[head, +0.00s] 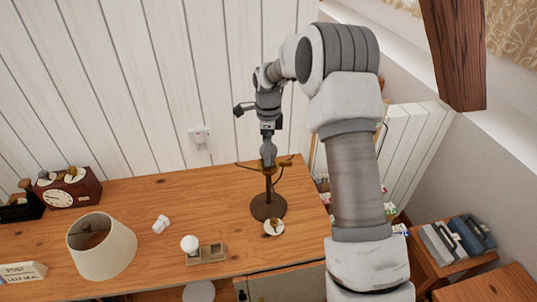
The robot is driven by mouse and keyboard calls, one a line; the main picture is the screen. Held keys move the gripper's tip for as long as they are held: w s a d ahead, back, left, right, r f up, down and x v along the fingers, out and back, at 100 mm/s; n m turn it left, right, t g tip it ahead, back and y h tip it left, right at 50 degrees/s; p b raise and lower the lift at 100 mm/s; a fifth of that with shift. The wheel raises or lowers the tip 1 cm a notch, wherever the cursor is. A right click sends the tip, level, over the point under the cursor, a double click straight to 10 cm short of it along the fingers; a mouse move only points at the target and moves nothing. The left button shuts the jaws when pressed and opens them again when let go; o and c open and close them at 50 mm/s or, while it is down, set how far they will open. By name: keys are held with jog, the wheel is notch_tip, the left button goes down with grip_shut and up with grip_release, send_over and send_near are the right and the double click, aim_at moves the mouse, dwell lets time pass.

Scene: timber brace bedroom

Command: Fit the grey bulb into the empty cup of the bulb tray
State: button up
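A grey bulb (268,153) shows at the top of a bare brown lamp stand (268,207), among its thin wire arms. My gripper (267,139) points down directly over the bulb, with its fingertips at or very near the bulb's top. Whether the fingers close on it is too small to tell. The small tan bulb tray (217,251) lies near the desk's front edge, left of and nearer than the lamp. A round white bulb (190,243) stands at its left end; the right part looks empty.
A cream lampshade (102,246) and a white fitting (161,224) lie left on the wooden desk (145,199). A small dish (273,227) sits in front of the lamp base. A clock (70,192) stands far left. The white plank wall (130,100) is behind.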

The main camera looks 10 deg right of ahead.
jog(key=shift+c, duration=0.2)
jog(key=c, duration=1.4)
jog(key=shift+o, duration=0.2)
